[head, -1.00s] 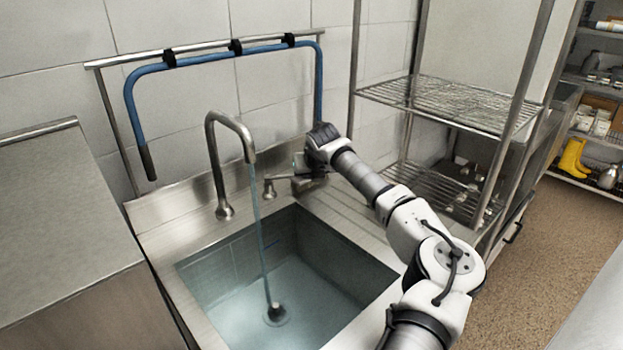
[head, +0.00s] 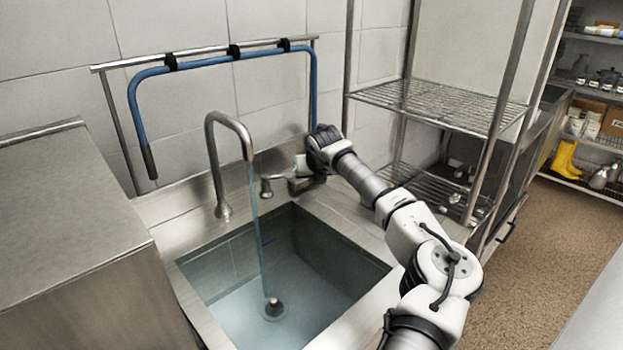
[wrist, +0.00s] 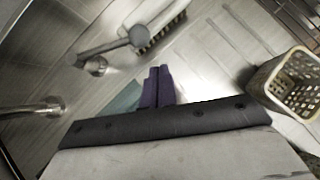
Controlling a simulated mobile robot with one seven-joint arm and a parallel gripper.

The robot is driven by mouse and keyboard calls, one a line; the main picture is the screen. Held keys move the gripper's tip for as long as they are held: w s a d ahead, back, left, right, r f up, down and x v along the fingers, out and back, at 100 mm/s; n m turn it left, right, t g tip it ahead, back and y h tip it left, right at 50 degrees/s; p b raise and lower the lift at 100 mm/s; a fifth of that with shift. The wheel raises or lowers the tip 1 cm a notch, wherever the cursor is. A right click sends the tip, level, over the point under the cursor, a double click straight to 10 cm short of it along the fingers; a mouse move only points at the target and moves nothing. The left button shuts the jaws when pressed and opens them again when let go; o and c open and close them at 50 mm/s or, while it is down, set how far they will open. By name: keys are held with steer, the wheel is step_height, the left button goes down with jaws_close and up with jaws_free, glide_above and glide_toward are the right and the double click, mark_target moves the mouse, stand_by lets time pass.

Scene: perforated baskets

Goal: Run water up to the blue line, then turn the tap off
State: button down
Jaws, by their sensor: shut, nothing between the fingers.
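The steel gooseneck tap (head: 213,165) stands behind the sink (head: 190,300), and a thin stream of water (head: 257,230) falls from its spout. Bluish water (head: 240,312) lies in the basin, with a dark drain fitting visible where the stream lands. My gripper (head: 302,167) is just right of the lever. Its dark purple fingers (wrist: 158,84) are together and empty, apart from the handle in the wrist view.
A blue hose (head: 142,110) hangs on a wall rail behind the sink. A wire rack (head: 440,105) stands close on the right of my arm. A perforated basket (wrist: 290,85) shows in the wrist view. A steel counter (head: 60,200) is on the left.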

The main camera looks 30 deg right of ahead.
steer(key=s+r+b, duration=0.2)
steer(key=s+r, duration=0.4)
steer(key=r, duration=0.1)
steer(key=shift+s+a+r+b, duration=0.35)
steer(key=shift+a+b, duration=0.05)
steer(key=shift+a, duration=0.05)
stand_by(6.8)
